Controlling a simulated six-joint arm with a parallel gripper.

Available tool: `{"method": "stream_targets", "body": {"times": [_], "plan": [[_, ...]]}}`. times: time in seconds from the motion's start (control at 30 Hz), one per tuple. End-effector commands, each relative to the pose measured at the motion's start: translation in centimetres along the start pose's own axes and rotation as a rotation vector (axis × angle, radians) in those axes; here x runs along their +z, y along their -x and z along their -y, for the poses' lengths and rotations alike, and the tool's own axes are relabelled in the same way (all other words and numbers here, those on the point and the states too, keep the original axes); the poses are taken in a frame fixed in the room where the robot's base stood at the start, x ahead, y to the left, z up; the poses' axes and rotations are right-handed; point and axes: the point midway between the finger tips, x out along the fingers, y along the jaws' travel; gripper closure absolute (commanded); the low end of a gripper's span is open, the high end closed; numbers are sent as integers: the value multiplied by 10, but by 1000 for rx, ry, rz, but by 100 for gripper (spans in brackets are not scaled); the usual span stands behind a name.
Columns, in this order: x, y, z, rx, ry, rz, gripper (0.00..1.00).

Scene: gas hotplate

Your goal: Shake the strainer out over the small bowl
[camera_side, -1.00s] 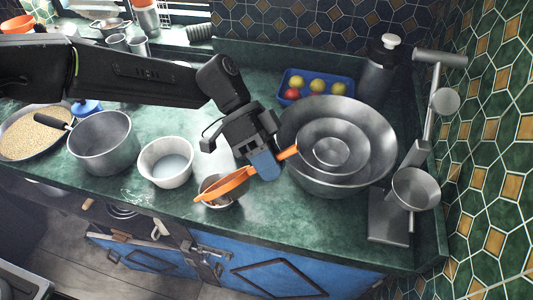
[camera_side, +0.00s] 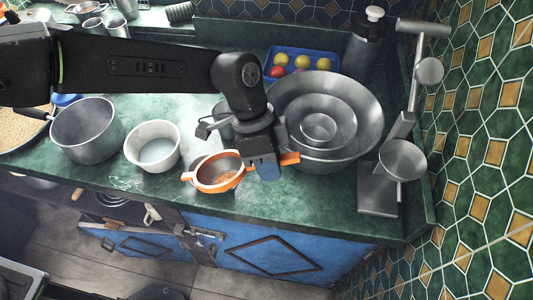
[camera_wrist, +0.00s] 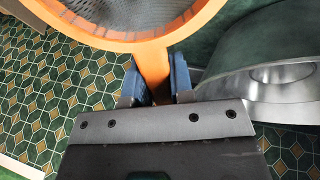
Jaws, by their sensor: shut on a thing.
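The strainer (camera_side: 220,174) has an orange rim and handle. My gripper (camera_side: 268,165) is shut on its handle, which shows between blue fingers in the wrist view (camera_wrist: 156,75). In the side view the strainer's round opening faces the camera, and something reddish-brown shows inside, too small to identify. In the wrist view the strainer's mesh (camera_wrist: 125,10) is cut off by the top edge. The small metal bowl (camera_side: 200,162) is mostly hidden behind and below the strainer; its contents cannot be seen.
Large nested steel bowls (camera_side: 355,110) stand close to the right of my gripper. A white bowl (camera_side: 133,156) and a grey pot (camera_side: 78,147) stand to the left. A metal stand (camera_side: 380,200) is at the right. A blue tray (camera_side: 338,77) of fruit lies behind.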

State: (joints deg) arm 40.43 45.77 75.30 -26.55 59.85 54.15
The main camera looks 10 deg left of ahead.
Motion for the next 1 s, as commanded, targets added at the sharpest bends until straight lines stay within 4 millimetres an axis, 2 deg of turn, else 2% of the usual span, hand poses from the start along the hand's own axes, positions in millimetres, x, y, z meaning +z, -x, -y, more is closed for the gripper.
{"method": "stream_targets", "body": {"times": [0.7,1.0], "plan": [[6,-34,6,-231,-1,233,100],[8,-40,8,-282,1,282,100]]}}
